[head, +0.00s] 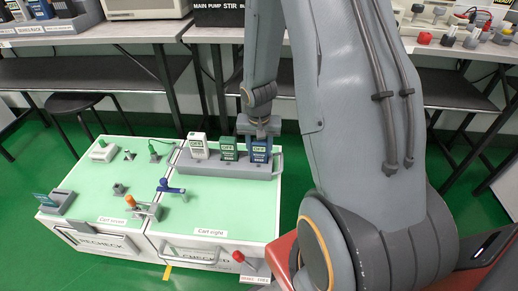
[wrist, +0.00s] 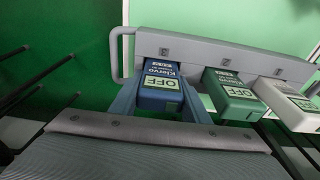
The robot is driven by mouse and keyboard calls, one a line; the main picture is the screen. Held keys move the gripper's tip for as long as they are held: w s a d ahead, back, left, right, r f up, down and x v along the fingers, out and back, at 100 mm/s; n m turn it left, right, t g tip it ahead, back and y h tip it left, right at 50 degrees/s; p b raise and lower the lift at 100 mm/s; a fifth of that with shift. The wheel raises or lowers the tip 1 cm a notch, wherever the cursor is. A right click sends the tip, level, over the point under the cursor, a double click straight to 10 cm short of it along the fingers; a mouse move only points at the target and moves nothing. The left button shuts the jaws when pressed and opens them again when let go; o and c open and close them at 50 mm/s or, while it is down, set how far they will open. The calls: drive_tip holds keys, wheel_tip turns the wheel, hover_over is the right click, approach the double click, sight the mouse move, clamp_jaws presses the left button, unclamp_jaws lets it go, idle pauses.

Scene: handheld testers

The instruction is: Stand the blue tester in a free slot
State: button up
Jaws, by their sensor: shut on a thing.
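The blue tester (head: 259,154) is upright at the right end of the grey slotted rack (head: 225,172) on the cart. Its label reads OFF in the wrist view (wrist: 161,76). My gripper (head: 259,131) reaches down from above and is shut on the tester's upper part; its fingers show on both sides in the wrist view (wrist: 160,100). A green tester (head: 228,149) and a white tester (head: 199,146) stand in the rack to the left of the blue one. The tester's lower end is hidden in the wrist view, so I cannot tell if it is fully seated.
The cart (head: 222,217) has a pale green top with a blue-handled clamp (head: 170,187), an orange-tipped tool (head: 131,202) and small fittings. A small grey holder (head: 56,203) stands at the left edge. Benches and a black stool (head: 75,104) are behind.

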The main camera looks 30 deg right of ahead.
sight(259, 142)
drive_tip(key=shift+f+b, duration=0.35)
drive_tip(key=shift+f, duration=0.1)
drive_tip(key=o, duration=1.2)
drive_tip(key=shift+r, duration=0.1)
drive_tip(key=r+p, duration=0.1)
drive_tip(key=r, duration=0.1)
drive_tip(key=r+p, duration=0.1)
drive_tip(key=r, duration=0.1)
drive_tip(key=r+p, duration=0.1)
drive_tip(key=r, duration=0.1)
drive_tip(key=shift+s+a+r, duration=0.25)
drive_tip(key=shift+s+r, duration=0.1)
drive_tip(key=shift+s, duration=0.05)
drive_tip(key=shift+r, duration=0.45)
